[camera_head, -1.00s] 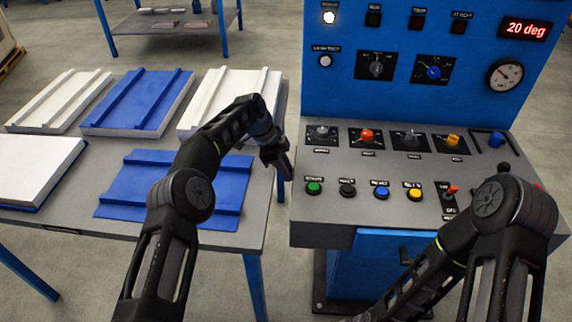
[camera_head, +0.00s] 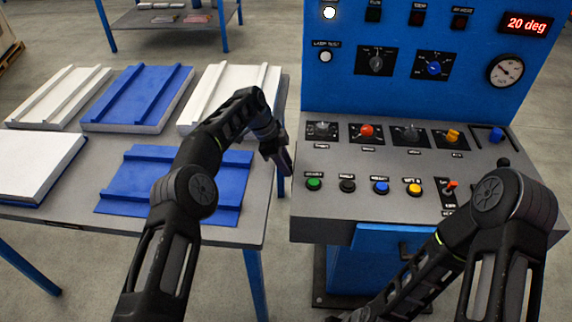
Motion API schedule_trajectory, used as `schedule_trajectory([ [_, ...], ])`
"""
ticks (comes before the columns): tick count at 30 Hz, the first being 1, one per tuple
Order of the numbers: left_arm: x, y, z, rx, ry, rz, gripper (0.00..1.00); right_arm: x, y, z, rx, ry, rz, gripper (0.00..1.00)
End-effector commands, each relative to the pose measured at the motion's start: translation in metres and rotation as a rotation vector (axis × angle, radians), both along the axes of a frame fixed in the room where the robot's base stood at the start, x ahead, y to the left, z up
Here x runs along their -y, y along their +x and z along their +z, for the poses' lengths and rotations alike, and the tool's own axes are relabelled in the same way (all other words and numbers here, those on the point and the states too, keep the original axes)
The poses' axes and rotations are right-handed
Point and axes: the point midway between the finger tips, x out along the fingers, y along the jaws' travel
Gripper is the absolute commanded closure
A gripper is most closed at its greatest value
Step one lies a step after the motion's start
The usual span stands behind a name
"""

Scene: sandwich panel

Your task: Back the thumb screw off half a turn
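The sloped control desk carries a row of knobs: a grey one (camera_head: 322,130), a red one (camera_head: 367,131), another grey one (camera_head: 411,133), a yellow one (camera_head: 453,136) and a blue one (camera_head: 497,135) in a dark recess. I cannot tell which, if any, is the thumb screw. My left gripper (camera_head: 286,160) hangs in the gap between the table and the desk, just left of the desk's edge, touching no knob. Its fingers are too small and dark to tell open from shut. My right arm crosses the lower right; its gripper is out of view.
Several coloured buttons line the desk's front. The left table (camera_head: 60,222) holds white and blue panels.

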Motion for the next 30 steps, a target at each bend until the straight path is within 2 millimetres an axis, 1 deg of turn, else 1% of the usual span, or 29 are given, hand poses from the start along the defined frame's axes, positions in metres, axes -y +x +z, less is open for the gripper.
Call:
schedule_trajectory([
  [5, -0.009, -0.001, 0.022, 0.003, 0.0, 0.001, 0.68, 0.0, 0.0, -0.002, 0.0, 0.0, 0.0, 0.64],
  [10, -0.02, -0.002, 0.049, 0.004, 0.001, 0.002, 0.68, 0.0, 0.0, -0.002, 0.0, 0.0, 0.0, 0.64],
  [13, -0.024, -0.003, 0.06, 0.002, 0.0, 0.001, 0.68, 0.0, 0.0, -0.001, 0.0, 0.0, 0.0, 0.64],
  [17, -0.027, -0.004, 0.068, 0.001, 0.0, 0.0, 0.68, 0.0, 0.0, -0.001, 0.0, 0.0, 0.0, 0.64],
  [24, -0.027, -0.004, 0.068, 0.0, 0.0, 0.0, 0.68, 0.0, 0.0, -0.001, 0.0, 0.0, 0.0, 0.64],
  [28, -0.022, -0.004, 0.071, 0.003, -0.001, -0.007, 0.57, 0.0, 0.0, 0.0, 0.0, 0.0, 0.0, 0.64],
  [29, -0.018, -0.005, 0.073, 0.005, 0.0, -0.013, 0.55, 0.0, 0.0, 0.0, 0.0, 0.0, 0.0, 0.64],
  [30, -0.013, -0.005, 0.076, 0.011, 0.0, -0.023, 0.55, 0.0, 0.0, 0.001, 0.0, 0.0, 0.0, 0.64],
])
